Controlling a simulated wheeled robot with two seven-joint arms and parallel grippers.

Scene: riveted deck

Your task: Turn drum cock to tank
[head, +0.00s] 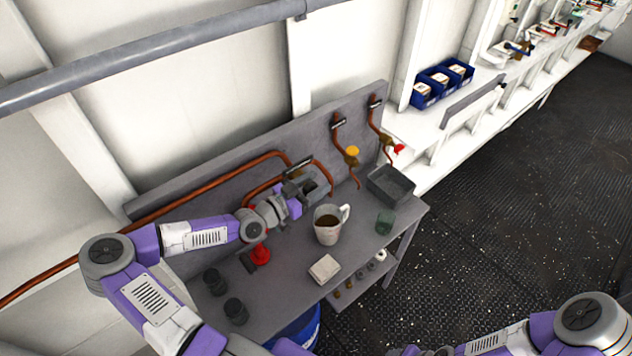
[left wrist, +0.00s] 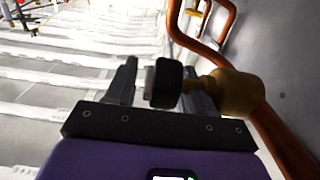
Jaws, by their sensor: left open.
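My left gripper (head: 300,186) is at the back panel, over the bend of copper pipe, and hides most of the fitting there. In the left wrist view a brass cock body (left wrist: 238,92) sits on the copper pipe, with a dark handle end (left wrist: 165,83) reaching to the left. The handle end lies between the two fingers of the open gripper (left wrist: 163,88); contact cannot be told. A small label (head: 299,166) is on the panel above the gripper. I cannot read it, nor tell which way the cock points. My right gripper is out of view.
A yellow-handled cock (head: 352,151) and a red-handled cock (head: 398,149) are further right on the panel. On the bench stand a jug of dark liquid (head: 328,229), green cup (head: 385,222), grey tray (head: 391,187), pale block (head: 324,268), red object (head: 260,255) and dark jars (head: 236,311).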

